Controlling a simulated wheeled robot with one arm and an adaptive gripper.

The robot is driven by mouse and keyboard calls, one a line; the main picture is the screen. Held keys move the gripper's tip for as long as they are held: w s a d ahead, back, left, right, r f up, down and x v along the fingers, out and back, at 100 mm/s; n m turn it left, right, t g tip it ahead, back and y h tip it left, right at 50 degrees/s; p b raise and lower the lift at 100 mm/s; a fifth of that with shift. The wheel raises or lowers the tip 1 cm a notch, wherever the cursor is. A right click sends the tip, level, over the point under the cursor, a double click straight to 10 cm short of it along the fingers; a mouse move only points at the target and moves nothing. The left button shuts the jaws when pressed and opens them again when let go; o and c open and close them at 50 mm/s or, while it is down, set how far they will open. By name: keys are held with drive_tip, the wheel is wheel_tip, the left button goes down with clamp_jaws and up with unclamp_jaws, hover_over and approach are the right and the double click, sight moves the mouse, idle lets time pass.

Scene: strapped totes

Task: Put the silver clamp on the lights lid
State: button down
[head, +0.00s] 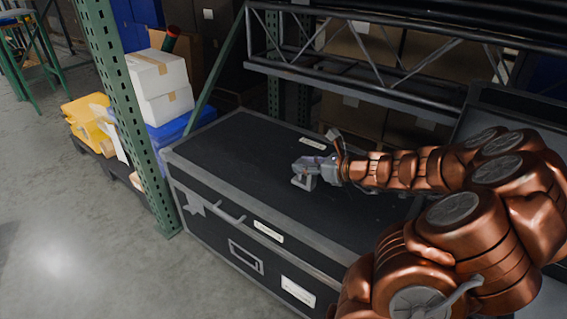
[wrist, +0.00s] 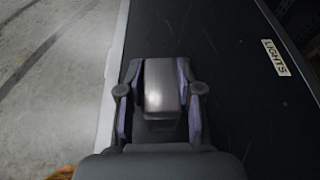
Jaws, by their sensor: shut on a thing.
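The silver clamp (wrist: 161,88) is between the two fingers of my gripper (wrist: 160,105) in the wrist view, and both fingers press on its sides. In the head view the clamp (head: 303,174) shows at the tip of my gripper (head: 314,168), over the black lid of the flight case (head: 240,150). The wrist view shows a white LIGHTS label (wrist: 274,57) on the lid (wrist: 230,75), to the right of the gripper. I cannot tell whether the clamp touches the lid.
A green rack post (head: 125,110) stands at the case's left corner. A grey metal truss (head: 370,75) runs behind and above the case. White boxes (head: 160,85) and a yellow case (head: 88,120) are at the left. Much of the lid is bare.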

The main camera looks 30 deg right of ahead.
drive_tip(key=shift+w+d+f+b, duration=0.55)
drive_tip(key=shift+w+f, duration=0.3)
drive_tip(key=shift+w, duration=1.75)
drive_tip(key=shift+w+d+f+b, duration=0.55)
drive_tip(key=shift+w+f, duration=0.25)
drive_tip(key=shift+w, duration=1.75)
drive_tip(key=shift+w+d+f+b, duration=0.55)
drive_tip(key=shift+w+f, duration=0.3)
drive_tip(key=shift+w, duration=1.75)
drive_tip(key=shift+f, duration=0.2)
drive_tip(key=c, duration=0.8)
unclamp_jaws()
drive_tip(key=shift+o, duration=0.2)
